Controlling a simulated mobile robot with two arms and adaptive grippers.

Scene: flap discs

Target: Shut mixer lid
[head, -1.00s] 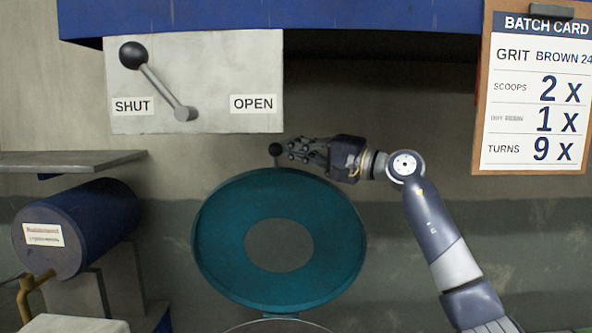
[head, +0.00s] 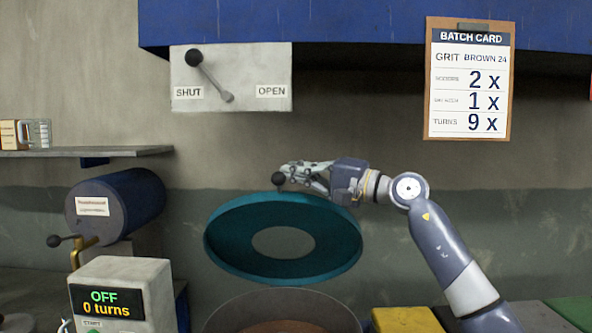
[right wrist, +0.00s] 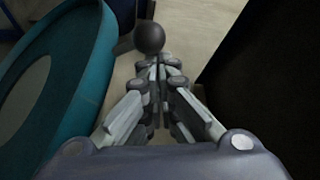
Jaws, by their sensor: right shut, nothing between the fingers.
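The mixer lid (head: 225,237) is a teal disc with a grey round middle, standing tilted open above the mixer drum (head: 225,313). A dark ball knob (head: 278,179) stands on its upper rim. My right gripper (head: 290,175) is shut and empty, its fingertips right at the knob from the right. In the right wrist view the knob (right wrist: 149,38) shows just beyond the closed fingertips (right wrist: 157,66), and the teal lid (right wrist: 95,75) lies to the left. I cannot tell whether the fingers touch the knob. My left gripper is not in view.
A lever panel (head: 275,70) marked SHUT and OPEN hangs above, its lever (head: 212,78) leaning toward SHUT. A control box (head: 120,275) reads OFF, 0 turns. A blue cylinder (head: 130,200) stands at left, a batch card (head: 469,120) hangs at right. A yellow bin (head: 405,320) sits lower right.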

